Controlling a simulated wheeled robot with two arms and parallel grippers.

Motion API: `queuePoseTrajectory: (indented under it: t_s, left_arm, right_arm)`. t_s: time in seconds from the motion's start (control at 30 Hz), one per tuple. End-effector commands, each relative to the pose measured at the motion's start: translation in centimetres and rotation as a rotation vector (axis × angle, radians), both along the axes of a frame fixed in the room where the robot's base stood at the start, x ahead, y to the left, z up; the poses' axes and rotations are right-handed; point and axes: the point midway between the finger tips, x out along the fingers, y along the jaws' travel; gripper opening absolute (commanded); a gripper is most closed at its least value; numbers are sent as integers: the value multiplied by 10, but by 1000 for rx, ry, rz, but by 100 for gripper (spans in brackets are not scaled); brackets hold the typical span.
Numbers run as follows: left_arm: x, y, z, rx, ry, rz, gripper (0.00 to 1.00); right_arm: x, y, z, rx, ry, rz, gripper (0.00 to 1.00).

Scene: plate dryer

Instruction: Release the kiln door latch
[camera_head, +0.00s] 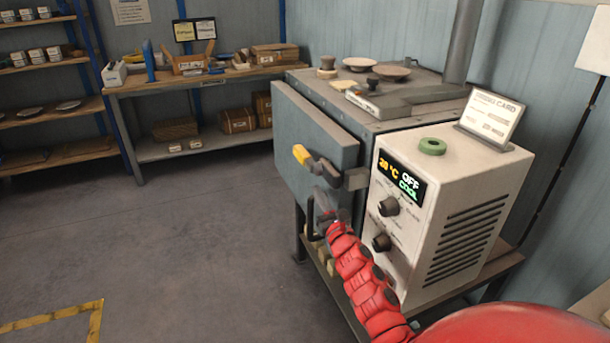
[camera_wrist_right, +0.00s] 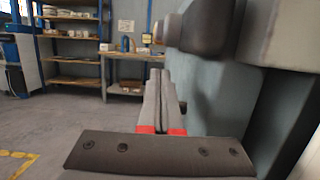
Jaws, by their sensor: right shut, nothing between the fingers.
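The blue-grey kiln door (camera_head: 308,125) faces left in the head view. Its latch lever (camera_head: 322,167), dark with a yellow grip (camera_head: 302,154), lies across the door's right edge beside a metal bracket (camera_head: 356,178). My right gripper (camera_head: 322,196) is shut and empty, just below the lever and close to the door face. In the right wrist view the closed fingers (camera_wrist_right: 160,78) point along the door (camera_wrist_right: 210,85), with the dark latch lever (camera_wrist_right: 210,28) above and to the right, apart from them. My left gripper is not in view.
A black pull handle (camera_head: 311,218) is low on the door, beside my right gripper. A white control box (camera_head: 450,215) reading "OFF COOL" stands right of the kiln, with a green ring (camera_head: 433,146) on top. The floor (camera_head: 150,240) left of the door is clear.

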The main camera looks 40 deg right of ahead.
Motion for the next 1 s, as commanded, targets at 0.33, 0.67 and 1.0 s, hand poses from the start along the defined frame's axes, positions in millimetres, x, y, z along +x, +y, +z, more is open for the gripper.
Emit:
queuePoseTrajectory:
  t_s: [0.33, 0.67, 1.0]
  left_arm:
    - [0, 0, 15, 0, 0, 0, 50]
    - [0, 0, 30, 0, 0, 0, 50]
    - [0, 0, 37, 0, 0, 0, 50]
  right_arm:
    - [35, -7, 13, 2, -2, 2, 0]
    - [70, -16, 21, 4, -1, 1, 0]
    - [91, -21, 26, 1, -3, 0, 0]
